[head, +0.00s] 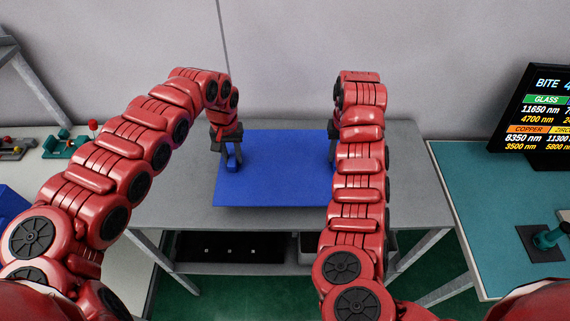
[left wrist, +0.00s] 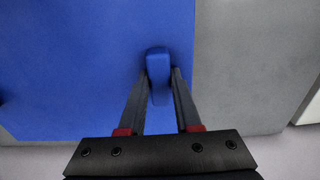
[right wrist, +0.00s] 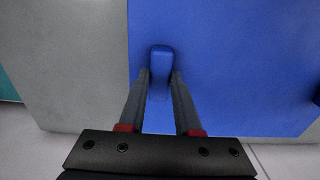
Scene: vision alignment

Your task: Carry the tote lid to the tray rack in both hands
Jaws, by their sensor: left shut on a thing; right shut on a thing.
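The tote lid (head: 275,175) is a flat blue panel over the grey table in the head view. It has a raised blue handle near its left and right sides. My left gripper (head: 232,160) is shut on the left handle, which shows between the fingers in the left wrist view (left wrist: 158,75). My right gripper (right wrist: 160,80) is shut on the other handle in the right wrist view. In the head view my right arm hides most of that gripper and the lid's right side. I cannot tell whether the lid touches the tabletop. No tray rack is identifiable.
The grey table (head: 410,185) has bare room on both sides of the lid. A lower shelf (head: 240,268) holds dark bins. A teal bench (head: 470,200) with a monitor (head: 545,115) stands at right. A bench with small fixtures (head: 70,143) is at left. A wall is behind.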

